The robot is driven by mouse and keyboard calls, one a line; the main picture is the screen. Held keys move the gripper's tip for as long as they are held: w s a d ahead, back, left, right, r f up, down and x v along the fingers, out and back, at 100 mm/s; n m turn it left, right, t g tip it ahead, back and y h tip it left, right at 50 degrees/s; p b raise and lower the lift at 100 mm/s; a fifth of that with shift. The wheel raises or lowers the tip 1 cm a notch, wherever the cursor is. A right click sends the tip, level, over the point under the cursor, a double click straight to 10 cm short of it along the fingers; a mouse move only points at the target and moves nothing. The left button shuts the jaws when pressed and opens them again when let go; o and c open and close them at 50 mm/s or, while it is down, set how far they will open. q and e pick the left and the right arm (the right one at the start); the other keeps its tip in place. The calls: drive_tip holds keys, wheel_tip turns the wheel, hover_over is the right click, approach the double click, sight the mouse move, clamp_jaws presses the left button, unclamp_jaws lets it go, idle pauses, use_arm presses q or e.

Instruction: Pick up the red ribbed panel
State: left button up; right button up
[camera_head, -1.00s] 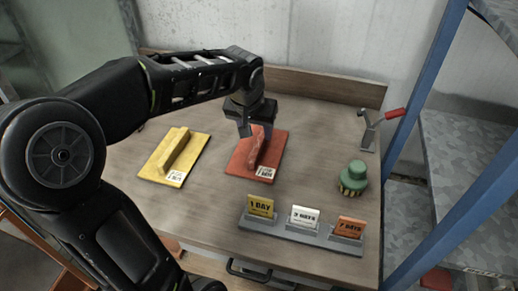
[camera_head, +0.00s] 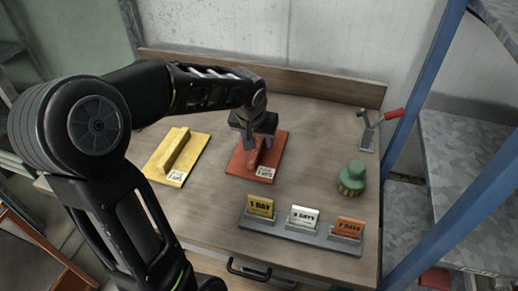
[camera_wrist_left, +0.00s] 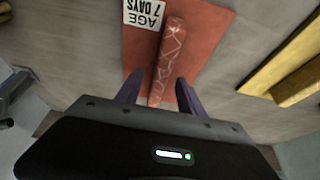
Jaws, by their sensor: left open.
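The red ribbed panel (camera_head: 246,164) lies flat on the table, with a raised rib along its middle and a white label at its near end. In the left wrist view the red panel (camera_wrist_left: 205,50) shows its rib (camera_wrist_left: 170,50) with pale streaks, and the label reads "AGE 7 DAYS". My left gripper (camera_head: 260,138) is just above the panel's rib. In the left wrist view my left gripper (camera_wrist_left: 160,87) is open, with one finger on each side of the rib and gaps showing. Whether the fingers touch the panel is unclear. My right gripper is not in view.
A yellow ribbed panel (camera_head: 190,163) lies to the left of the red one. A grey rack (camera_head: 286,231) with three day signs stands at the front. Blue shelving (camera_head: 432,130) borders the right.

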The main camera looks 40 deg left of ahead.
use_arm(q)
drive_tip(key=shift+c, duration=0.5)
clamp_jaws()
idle(0.8)
drive_tip(key=shift+w+r, duration=0.1)
